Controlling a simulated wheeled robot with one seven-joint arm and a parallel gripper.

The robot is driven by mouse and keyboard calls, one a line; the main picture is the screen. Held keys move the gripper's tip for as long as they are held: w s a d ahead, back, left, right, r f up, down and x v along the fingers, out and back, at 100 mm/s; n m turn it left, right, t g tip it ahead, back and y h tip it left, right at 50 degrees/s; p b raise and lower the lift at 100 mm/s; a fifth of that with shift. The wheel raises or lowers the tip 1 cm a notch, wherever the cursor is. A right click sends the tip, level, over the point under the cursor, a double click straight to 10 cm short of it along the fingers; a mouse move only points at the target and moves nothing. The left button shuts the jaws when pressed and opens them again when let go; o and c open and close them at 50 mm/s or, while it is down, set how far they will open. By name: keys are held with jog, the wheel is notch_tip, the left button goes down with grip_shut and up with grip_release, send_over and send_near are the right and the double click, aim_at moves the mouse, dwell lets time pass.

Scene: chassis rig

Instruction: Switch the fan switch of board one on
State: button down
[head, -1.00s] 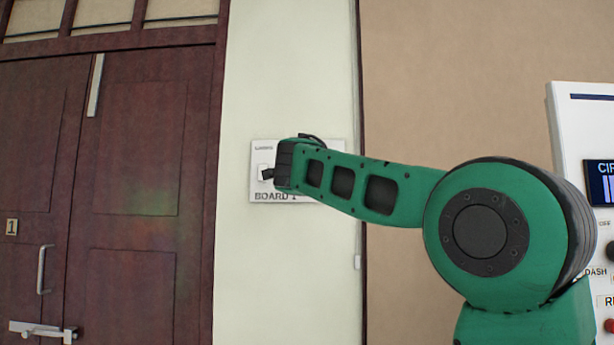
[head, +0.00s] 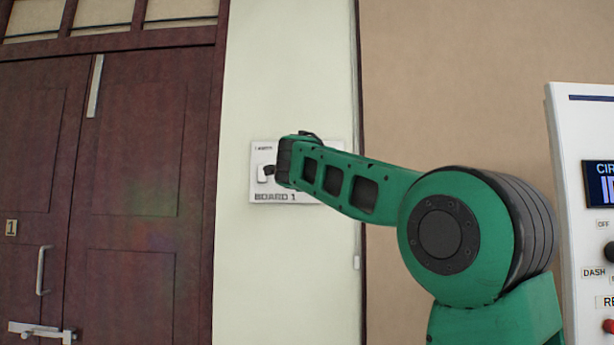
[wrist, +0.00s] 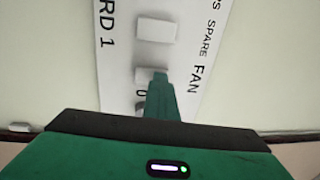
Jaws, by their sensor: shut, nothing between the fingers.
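Board one (head: 262,190) is a white plate on the pale wall, largely covered by my arm in the head view. In the wrist view the board (wrist: 112,72) appears turned on its side, with the labels SPARE and FAN readable. The fan switch (wrist: 141,74) is a white rocker beside the FAN label, partly hidden behind my finger. A white switch (head: 261,174) also shows at the board's left in the head view. My gripper (wrist: 159,76) is shut and empty, its tip over the fan switch; I cannot tell whether it touches.
The spare switch (wrist: 157,30) lies close beside the fan switch. A dark red double door (head: 135,190) with handles stands left of the board. A white panel (head: 568,140) with a display and knobs stands at the right, near my arm.

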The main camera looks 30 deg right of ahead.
jog(key=s+a+r, duration=0.2)
jog(key=s+a, duration=0.5)
jog(key=s, duration=0.4)
jog(key=shift+s+a, duration=0.15)
jog(key=shift+a, duration=0.25)
jog(key=s+d+f+n+g+y, duration=0.2)
jog(key=s+d+f+n+g, duration=0.15)
jog(key=f, duration=0.85)
jog(key=s+d+f+n+g+y, duration=0.1)
jog(key=s+d+f+n+g, duration=0.2)
jog(key=f, duration=0.9)
jog(key=s+d+f+n+g+y, duration=0.1)
jog(key=s+f+n+g+y, duration=0.2)
jog(key=f, duration=0.9)
jog(key=s+a+f+n+g+y, duration=0.1)
jog(key=s+a+f+n+g, duration=0.1)
jog(key=s+f, duration=0.6)
jog(key=s+a+f+n+g+y, duration=0.2)
jog(key=s+a+f+n, duration=0.1)
jog(key=s+f, duration=0.6)
jog(key=s+a+f+n+g+y, duration=0.2)
jog(key=s+f+n, duration=0.2)
jog(key=s+f, duration=0.4)
jog(key=shift+s+a+f+g, duration=0.2)
jog(key=shift+s+f+g, duration=0.2)
jog(key=shift+s, duration=0.6)
